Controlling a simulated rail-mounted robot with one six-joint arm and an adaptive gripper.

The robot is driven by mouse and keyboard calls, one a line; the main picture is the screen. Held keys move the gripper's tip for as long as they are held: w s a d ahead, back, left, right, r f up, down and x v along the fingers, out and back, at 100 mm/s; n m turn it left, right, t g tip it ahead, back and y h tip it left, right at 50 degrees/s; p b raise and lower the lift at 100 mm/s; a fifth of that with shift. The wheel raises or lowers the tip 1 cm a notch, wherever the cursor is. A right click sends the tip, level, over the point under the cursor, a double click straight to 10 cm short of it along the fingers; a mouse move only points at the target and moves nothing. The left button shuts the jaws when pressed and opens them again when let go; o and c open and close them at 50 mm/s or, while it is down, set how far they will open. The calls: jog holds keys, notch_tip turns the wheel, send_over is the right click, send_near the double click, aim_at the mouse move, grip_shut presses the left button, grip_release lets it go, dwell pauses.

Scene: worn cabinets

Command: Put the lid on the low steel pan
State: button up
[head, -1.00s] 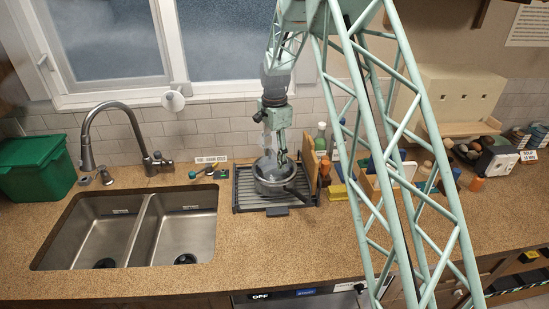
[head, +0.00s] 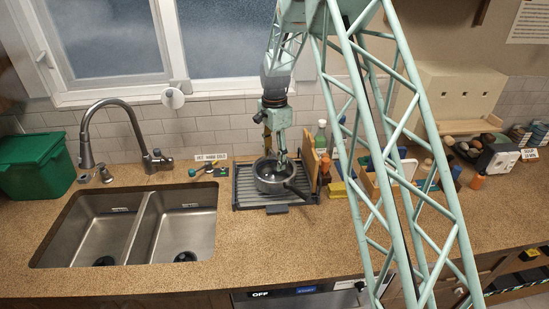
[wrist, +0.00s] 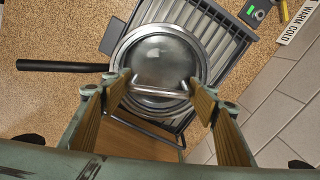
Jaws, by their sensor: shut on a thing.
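The low steel pan (head: 268,187) stands on the dish rack, its dark handle pointing to the lower right in the head view. In the wrist view its black handle (wrist: 65,66) points left. The round, domed lid (wrist: 165,55) lies over the pan's opening in the wrist view, with the pan's rim (wrist: 118,58) showing around it. My gripper (wrist: 163,93) is shut on the lid's bar handle, one finger at each end. In the head view, my gripper (head: 282,158) is above the pan. I cannot tell whether the lid is fully seated.
The dark dish rack (head: 245,190) sits on the brown counter (head: 260,240). A double sink (head: 130,228) is to the left. A wooden board (head: 310,165), bottles and a yellow sponge (head: 337,190) stand close on the right. The tiled wall is behind.

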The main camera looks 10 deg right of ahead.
jog(key=o, duration=0.9)
jog(key=shift+o, duration=0.2)
jog(key=shift+r, duration=5.95)
